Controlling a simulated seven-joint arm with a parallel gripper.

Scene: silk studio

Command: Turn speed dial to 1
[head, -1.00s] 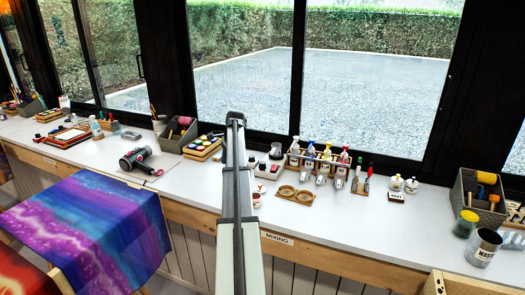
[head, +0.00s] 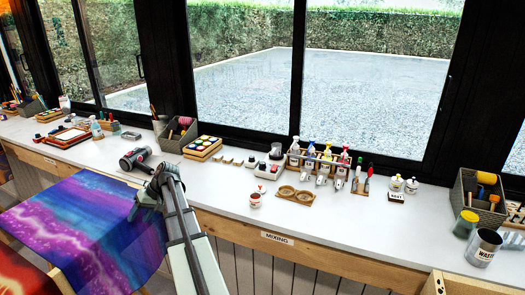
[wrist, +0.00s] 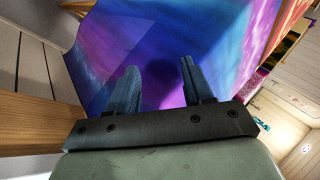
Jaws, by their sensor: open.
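No speed dial can be made out clearly in either view. A dark hand-held dryer-like tool (head: 133,159) lies on the white bench (head: 232,196), left of centre; any dial on it is too small to tell. A small white device (head: 268,169) stands near the middle of the bench, its controls also too small to read. My gripper (head: 140,212) is in front of the bench, above the blue and purple cloth, below and apart from the dryer-like tool. In the wrist view my gripper (wrist: 160,68) has its two fingers apart, with only cloth visible between and beyond them.
The blue and purple cloth (head: 85,235) hangs before the bench. Paint pots in a wooden tray (head: 203,147) and a grey bin (head: 170,141) stand right of the tool. A bottle rack (head: 318,167) and a round-holed wooden holder (head: 295,195) are further right. The wooden front edge (head: 330,255) borders the bench.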

